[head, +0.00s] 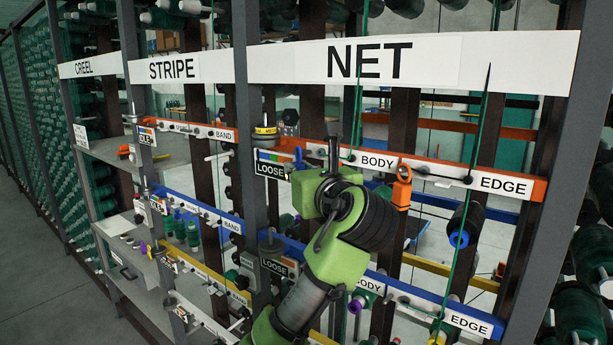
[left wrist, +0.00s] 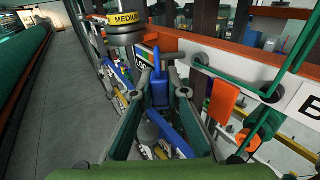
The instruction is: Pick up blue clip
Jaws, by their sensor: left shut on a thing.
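The blue clip (left wrist: 160,90) stands upright between the fingers of my left gripper (left wrist: 166,92) in the left wrist view. The gripper is shut on it, close to the orange rail and the LOOSE sign. In the head view my left gripper (head: 333,155) is in front of the orange rail, between the LOOSE sign and the BODY label. A small blue part (head: 299,157) shows just left of it; the gripper hides much of that area. My right gripper is in neither view.
An orange clip (head: 402,186) hangs on the orange rail (head: 440,172) to the right. A blue rail (head: 420,293) runs below. Green cords run vertically in front of the rack. The LOOSE sign (head: 270,165) and a dark post stand close on the left. Grey floor lies left of the rack.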

